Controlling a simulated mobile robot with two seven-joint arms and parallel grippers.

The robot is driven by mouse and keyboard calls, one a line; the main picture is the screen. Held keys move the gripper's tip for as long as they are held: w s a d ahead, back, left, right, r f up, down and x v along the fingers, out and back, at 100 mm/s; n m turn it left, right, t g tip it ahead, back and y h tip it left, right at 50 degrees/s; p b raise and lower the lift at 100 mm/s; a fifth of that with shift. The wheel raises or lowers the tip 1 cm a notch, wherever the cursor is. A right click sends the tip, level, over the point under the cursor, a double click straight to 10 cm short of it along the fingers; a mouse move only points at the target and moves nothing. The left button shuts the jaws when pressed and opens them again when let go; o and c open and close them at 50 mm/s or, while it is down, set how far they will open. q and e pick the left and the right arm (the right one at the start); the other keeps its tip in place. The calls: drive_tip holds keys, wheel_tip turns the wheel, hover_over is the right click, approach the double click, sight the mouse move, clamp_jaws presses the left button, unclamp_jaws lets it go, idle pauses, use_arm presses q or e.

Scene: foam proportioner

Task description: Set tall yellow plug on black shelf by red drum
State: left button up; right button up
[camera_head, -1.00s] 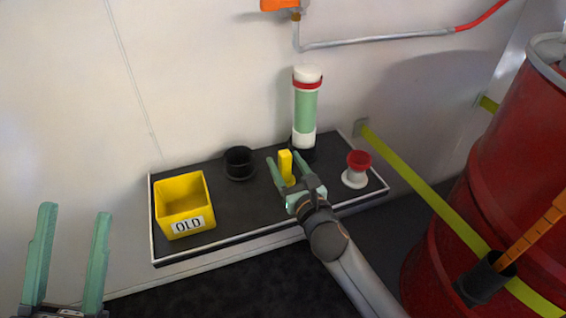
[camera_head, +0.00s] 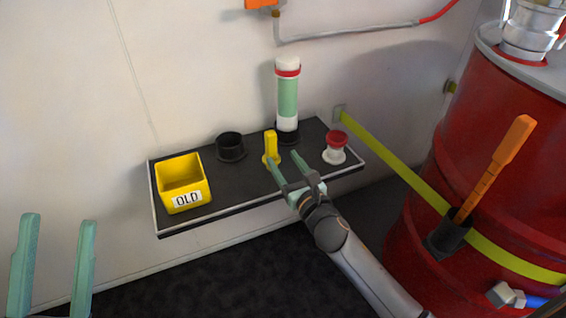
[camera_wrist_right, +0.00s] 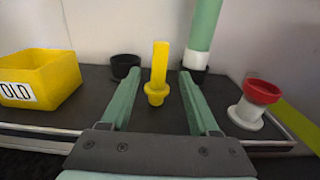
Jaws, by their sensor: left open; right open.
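The tall yellow plug (camera_head: 270,147) stands upright on the black shelf (camera_head: 190,227), between a black cup and a green cylinder. It also shows in the right wrist view (camera_wrist_right: 158,75), ahead of and between the fingers. My right gripper (camera_head: 283,158) is open and empty just in front of the plug, apart from it. Its two green fingers show in the right wrist view (camera_wrist_right: 158,88). My left gripper (camera_head: 58,218) is open and empty at the lower left, away from the shelf. The red drum (camera_head: 470,150) stands right of the shelf.
A yellow bin marked OLD (camera_head: 183,183) sits at the shelf's left end. A black cup (camera_head: 230,147), a green-and-white cylinder (camera_head: 288,100) and a red-and-white spool (camera_head: 335,147) also stand there. A yellow-green bar (camera_head: 395,165) runs from the wall across the drum, with an orange-handled tool (camera_head: 497,170).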

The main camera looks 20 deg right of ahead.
drive_tip(key=s+a+r+m+t+y, duration=0.2)
drive_tip(key=s+a+r+m+y, duration=0.2)
drive_tip(key=s+r+m+y, duration=0.3)
drive_tip(key=s+a+r+m+t+y, duration=0.2)
drive_tip(key=s+a+r+m+y, duration=0.2)
drive_tip(key=s+r+m, duration=1.1)
drive_tip(key=s+m+y, duration=0.2)
drive_tip(key=s+y, duration=0.1)
drive_tip(key=shift+a+r, duration=0.15)
drive_tip(key=shift+r, duration=0.15)
